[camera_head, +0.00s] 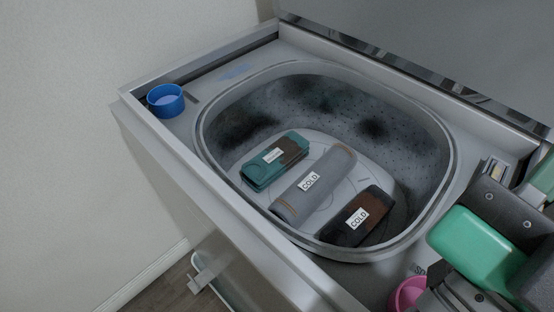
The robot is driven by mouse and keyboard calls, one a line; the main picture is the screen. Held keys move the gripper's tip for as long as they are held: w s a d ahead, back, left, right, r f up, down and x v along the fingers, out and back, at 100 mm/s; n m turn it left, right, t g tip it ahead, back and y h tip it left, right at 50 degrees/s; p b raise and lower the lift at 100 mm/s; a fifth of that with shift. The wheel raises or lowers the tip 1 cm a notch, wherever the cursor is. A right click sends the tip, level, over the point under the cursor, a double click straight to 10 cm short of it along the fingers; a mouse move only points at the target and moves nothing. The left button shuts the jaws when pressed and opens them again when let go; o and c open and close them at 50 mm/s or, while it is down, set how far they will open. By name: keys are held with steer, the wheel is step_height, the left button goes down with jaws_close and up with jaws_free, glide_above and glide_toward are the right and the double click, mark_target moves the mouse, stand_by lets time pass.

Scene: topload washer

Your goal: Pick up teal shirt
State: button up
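The teal shirt (262,172) lies folded at the bottom of the washer tub, at the left of three folded garments. It has a brown part at its right end and a small white label. The washer's open tub (202,128) is in the middle of the camera_head view. Part of my gripper (480,245), with green pads, shows at the lower right, outside the tub and well apart from the shirt. Its fingertips are not clearly seen, so I cannot tell if it is open or shut.
A grey roll (325,182) and a dark brown garment (352,222), both labelled COLD, lie right of the shirt. A blue cup (165,100) stands at the washer's left corner. A pink cup (408,295) is at the lower right. The tub rim surrounds the garments.

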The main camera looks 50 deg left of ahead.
stand_by(0.4)
steer(key=o, duration=1.1)
